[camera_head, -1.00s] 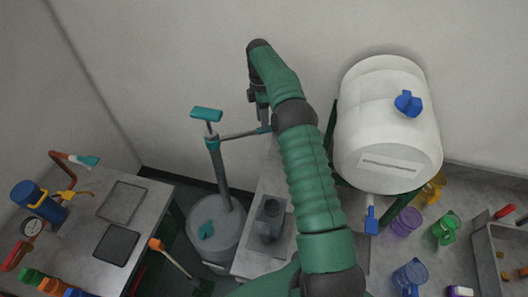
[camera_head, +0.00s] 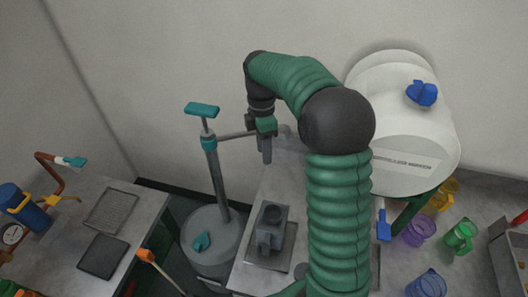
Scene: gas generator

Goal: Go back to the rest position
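My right arm, green with dark joints, rises from the bottom and bends over to the left. My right gripper (camera_head: 267,158) hangs at its end, pointing down above the grey bench and in front of the wall. It is beside the grey rod of the pump with the teal handle (camera_head: 202,110). The fingers overlap from this angle, so I cannot tell whether they are open or shut. I see nothing clearly held in it. My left gripper is not in view.
A grey block-shaped device (camera_head: 270,228) stands on the bench below the gripper. A white tank (camera_head: 415,140) with a blue valve (camera_head: 422,94) is right of my arm. A yellow jug (camera_head: 440,198), purple jug (camera_head: 416,232) and green jug (camera_head: 460,237) stand on the right. A side table (camera_head: 137,222) is left.

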